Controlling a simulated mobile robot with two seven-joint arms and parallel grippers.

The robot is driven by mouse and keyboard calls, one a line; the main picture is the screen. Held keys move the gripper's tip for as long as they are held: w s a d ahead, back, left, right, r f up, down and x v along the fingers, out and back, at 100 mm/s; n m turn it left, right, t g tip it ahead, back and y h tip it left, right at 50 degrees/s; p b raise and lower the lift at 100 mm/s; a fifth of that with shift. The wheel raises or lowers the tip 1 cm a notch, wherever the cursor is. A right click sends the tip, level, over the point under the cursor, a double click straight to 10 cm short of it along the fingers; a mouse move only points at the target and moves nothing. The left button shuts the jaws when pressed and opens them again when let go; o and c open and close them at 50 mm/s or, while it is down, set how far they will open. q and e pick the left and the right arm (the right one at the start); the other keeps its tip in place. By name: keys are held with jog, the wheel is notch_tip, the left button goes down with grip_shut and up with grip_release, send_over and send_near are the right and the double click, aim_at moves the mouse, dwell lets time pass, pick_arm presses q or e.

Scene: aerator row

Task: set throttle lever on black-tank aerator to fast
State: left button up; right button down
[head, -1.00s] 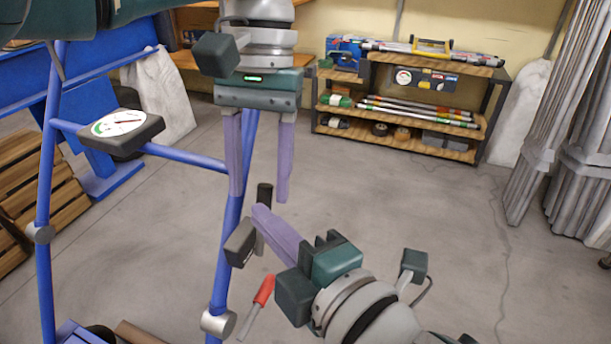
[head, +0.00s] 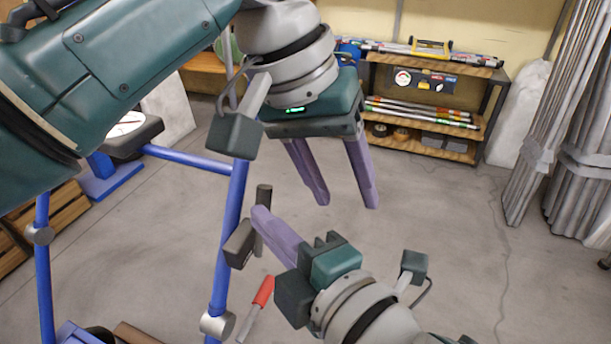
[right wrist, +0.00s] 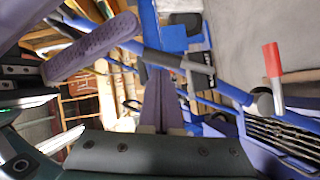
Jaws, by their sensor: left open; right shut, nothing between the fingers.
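The aerator's blue tube frame (head: 230,215) stands at the left in the head view. A small dark box (head: 240,243) is fixed to its right tube, with a dark, upright lever grip (head: 264,193) beside it. My right gripper (head: 259,212) is shut and empty; its fingertips lie against or just in front of the lever's lower part, and I cannot tell whether they touch. Its shut fingers also show in the right wrist view (right wrist: 156,100). My left gripper (head: 346,202) is open and empty, above and right of the lever. The aerator's tank is not clearly visible.
A red-gripped lever (head: 262,292) sits below the dark box; it also shows in the right wrist view (right wrist: 273,65). A shelf (head: 445,152) stands behind.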

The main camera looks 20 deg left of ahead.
pick_arm(q)
jog(key=s+a+r+n+t+h, duration=0.1)
jog(key=s+r+t+h, duration=0.15)
jog(key=s+t, duration=0.3)
jog(key=s+a+f+m+g+y, duration=0.1)
jog(key=s+a+f+g+y, duration=0.1)
jog(key=s, duration=0.6)
jog(key=s+a+f+m+g+y, duration=0.1)
jog(key=s+a+f+g+y, duration=0.1)
jog(key=s+a+f+y, duration=0.2)
jog(key=s+a+f, duration=0.2)
jog(key=s+a, duration=0.2)
jog(key=shift+s+a, duration=0.2)
jog(key=shift+a, duration=0.15)
jog(key=shift+r, duration=0.2)
